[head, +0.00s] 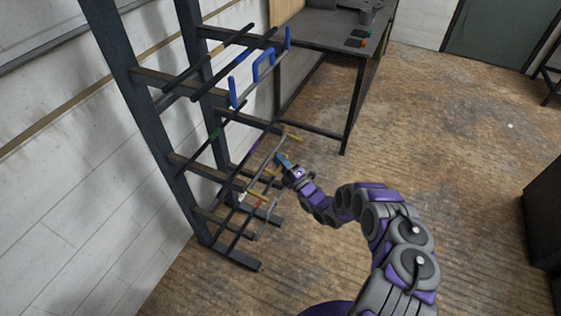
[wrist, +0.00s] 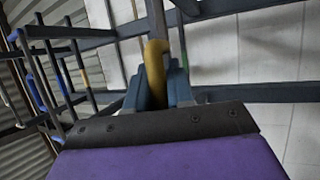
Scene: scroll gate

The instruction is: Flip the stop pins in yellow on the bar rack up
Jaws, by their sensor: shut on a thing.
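The dark bar rack (head: 190,140) stands against the white wall in the head view, with horizontal arms sticking out. A yellow stop pin (head: 293,137) shows at the end of a middle arm, and another yellow pin (head: 258,196) shows lower down. My gripper (head: 281,160) is at the rack's outer side, near the middle arms. In the wrist view, a yellow pin (wrist: 156,62) stands between the blue fingers of my gripper (wrist: 157,88), which are shut on it. The pin's lower part is partly hidden by the fingers. I cannot tell which pin in the head view this is.
Blue parts (head: 263,66) sit on the upper rack arms. A dark workbench (head: 322,30) stands behind the rack. The wooden floor (head: 450,130) to the right is largely clear. A dark cabinet (head: 543,220) stands at the right edge.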

